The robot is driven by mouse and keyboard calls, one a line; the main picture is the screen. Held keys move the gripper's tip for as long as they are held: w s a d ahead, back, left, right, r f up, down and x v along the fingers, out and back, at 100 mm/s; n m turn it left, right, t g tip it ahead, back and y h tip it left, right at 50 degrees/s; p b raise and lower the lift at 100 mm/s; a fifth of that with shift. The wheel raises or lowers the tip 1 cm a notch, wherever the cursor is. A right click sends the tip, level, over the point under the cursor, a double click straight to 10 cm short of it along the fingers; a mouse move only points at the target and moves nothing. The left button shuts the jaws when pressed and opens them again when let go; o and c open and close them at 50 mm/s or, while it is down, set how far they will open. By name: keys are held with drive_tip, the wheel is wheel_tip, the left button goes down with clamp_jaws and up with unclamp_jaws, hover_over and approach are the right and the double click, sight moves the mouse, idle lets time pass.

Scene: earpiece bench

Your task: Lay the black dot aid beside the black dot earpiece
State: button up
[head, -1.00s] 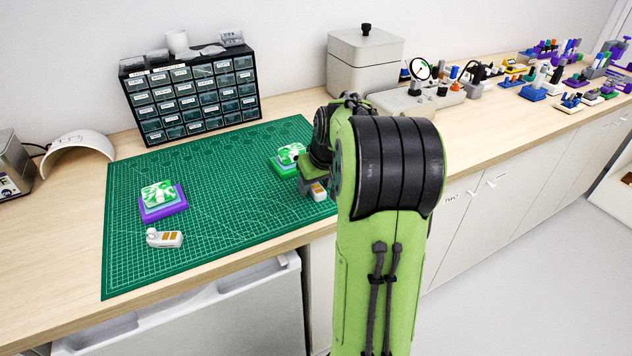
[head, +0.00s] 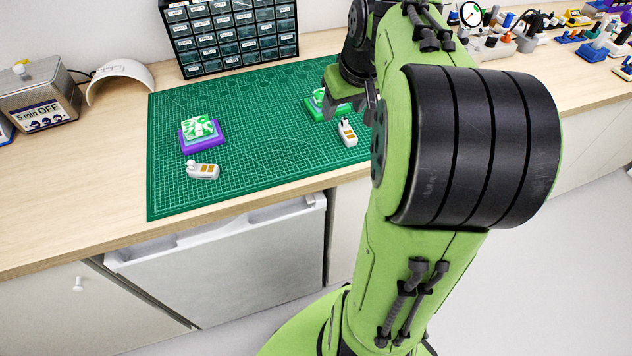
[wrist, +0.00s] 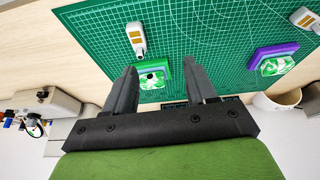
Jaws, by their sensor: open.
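My gripper (wrist: 161,67) is open and empty. In the wrist view its fingers frame a green tray (wrist: 163,67) holding a green-and-white marbled earpiece (wrist: 152,82); a small dark dot shows on it, partly beside a finger. In the head view my gripper (head: 356,107) covers part of this tray (head: 315,111). A white aid with orange-brown patches (head: 347,132) lies on the mat just in front of the tray, apart from the fingers; it also shows in the wrist view (wrist: 137,40). I cannot read a dot on this aid.
A purple tray (head: 203,146) with another marbled earpiece (head: 199,128) stands left on the green mat (head: 260,150), with a second white aid (head: 203,171) in front. A drawer cabinet (head: 232,35) stands behind. The mat between the trays is clear.

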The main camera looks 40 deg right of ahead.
drive_tip(key=s+a+r+n, duration=0.15)
drive_tip(key=s+a, duration=0.35)
drive_tip(key=a, duration=0.9)
drive_tip(key=s+a+f, duration=0.2)
drive_tip(key=s+a, duration=0.1)
drive_tip(key=s, duration=0.2)
drive_tip(key=s+a+f+n+t+y, duration=0.1)
drive_tip(key=s+a+f, duration=0.1)
drive_tip(key=s, duration=0.3)
drive_tip(key=shift+a, duration=0.55)
drive_tip(key=shift+s+r, duration=0.1)
drive_tip(key=shift+s, duration=0.05)
wheel_tip(320, 180, up, 9)
drive_tip(key=p, duration=0.9)
drive_tip(key=shift+r, duration=0.15)
